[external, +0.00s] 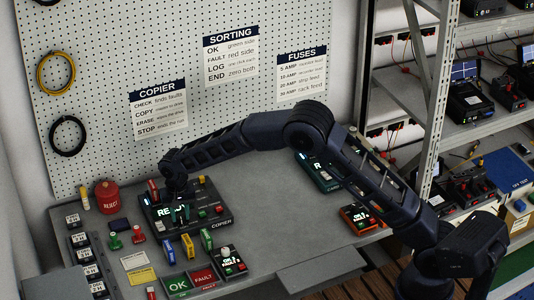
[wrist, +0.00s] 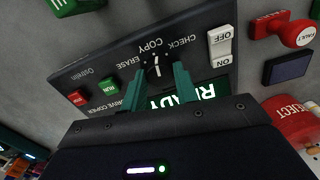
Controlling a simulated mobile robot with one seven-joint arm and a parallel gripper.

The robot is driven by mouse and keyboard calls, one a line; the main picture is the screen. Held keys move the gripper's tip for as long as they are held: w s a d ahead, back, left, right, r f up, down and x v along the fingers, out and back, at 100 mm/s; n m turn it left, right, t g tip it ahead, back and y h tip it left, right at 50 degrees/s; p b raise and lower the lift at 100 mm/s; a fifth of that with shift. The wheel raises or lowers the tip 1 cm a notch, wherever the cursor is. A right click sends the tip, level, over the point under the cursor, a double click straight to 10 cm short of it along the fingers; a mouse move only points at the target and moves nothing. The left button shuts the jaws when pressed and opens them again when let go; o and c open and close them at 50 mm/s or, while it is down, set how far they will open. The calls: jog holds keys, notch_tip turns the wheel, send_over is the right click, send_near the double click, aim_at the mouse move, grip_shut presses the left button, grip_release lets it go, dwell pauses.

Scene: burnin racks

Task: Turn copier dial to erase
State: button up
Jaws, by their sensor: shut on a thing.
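The copier (external: 222,211) is a dark box on the grey bench, with a lit green display in the external view. In the wrist view its panel (wrist: 105,62) appears upside down. The small dark dial (wrist: 157,67) has the labels ERASE, COPY and CHECK around its far side. Its white mark appears to point near COPY, though the fingers partly hide it. My gripper (wrist: 160,76) has its two teal fingers shut on the dial, one on each side. In the external view my gripper (external: 177,205) reaches down onto the copier from above, and the dial is hidden.
The panel also has a red STOP-side button (wrist: 78,98), a green RUN button (wrist: 109,86) and a white ON/OFF switch (wrist: 221,47). A red REJECT container (external: 107,197) and red FAULT stamp (wrist: 293,33) are close by. Coloured cartridges (external: 187,246) stand in front.

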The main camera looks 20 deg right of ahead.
aim_at(180, 216)
jog(key=n, duration=0.4)
jog(key=shift+n, duration=2.5)
jog(key=shift+f, duration=0.1)
jog(key=o, duration=1)
jog(key=shift+c, duration=0.2)
notch_tip(180, 216, up, 11)
jog(key=shift+f, duration=0.1)
